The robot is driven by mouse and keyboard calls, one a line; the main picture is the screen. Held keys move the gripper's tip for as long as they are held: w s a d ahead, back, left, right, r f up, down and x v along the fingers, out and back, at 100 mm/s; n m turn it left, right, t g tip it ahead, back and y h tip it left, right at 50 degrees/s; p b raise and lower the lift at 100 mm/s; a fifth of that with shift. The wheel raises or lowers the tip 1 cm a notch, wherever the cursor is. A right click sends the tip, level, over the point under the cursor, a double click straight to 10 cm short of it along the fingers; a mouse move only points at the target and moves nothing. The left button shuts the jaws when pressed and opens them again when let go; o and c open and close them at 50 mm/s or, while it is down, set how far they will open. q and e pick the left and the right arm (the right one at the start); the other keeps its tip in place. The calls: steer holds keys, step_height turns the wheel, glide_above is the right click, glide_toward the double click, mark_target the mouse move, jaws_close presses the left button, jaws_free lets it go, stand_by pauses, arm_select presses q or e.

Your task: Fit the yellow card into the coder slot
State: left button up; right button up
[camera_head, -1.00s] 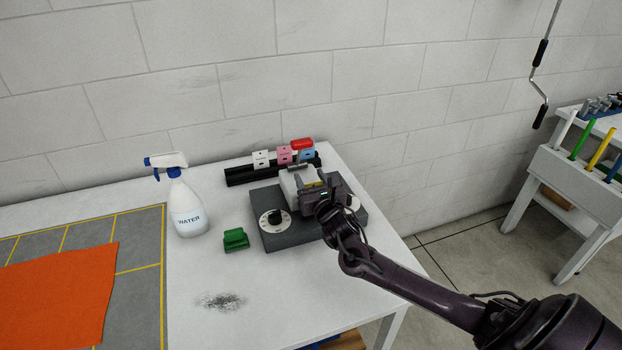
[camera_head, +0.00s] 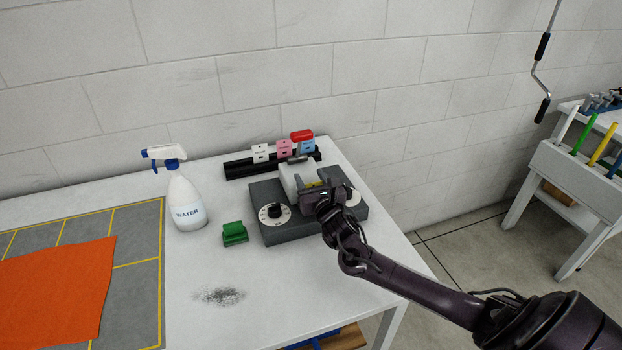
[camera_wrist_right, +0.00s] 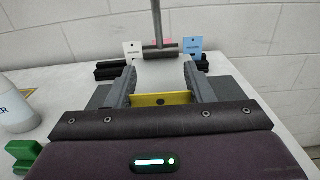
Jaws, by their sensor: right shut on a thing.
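The yellow card (camera_head: 315,184) is held between the fingers of my right gripper (camera_head: 313,187), which is shut on it. In the right wrist view the card (camera_wrist_right: 160,98) lies across between the two grey fingers, with a small dark hole in its middle. The coder (camera_head: 290,231) is a dark grey box with two white dials and a white block (camera_head: 294,170) in its middle. The gripper is right at the front of this block. I cannot tell whether the card is in the slot, as the fingers hide its edges. My left gripper is not in view.
Behind the coder a black rack (camera_head: 240,168) holds a white card (camera_head: 260,153), a pink card (camera_head: 284,148) and a blue card (camera_head: 307,148). A red piece (camera_head: 302,135) sits above the blue card. A green block (camera_head: 234,233) and a water spray bottle (camera_head: 186,203) stand to the left.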

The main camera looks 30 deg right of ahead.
steer(key=shift+f, duration=0.25)
steer(key=o, duration=1)
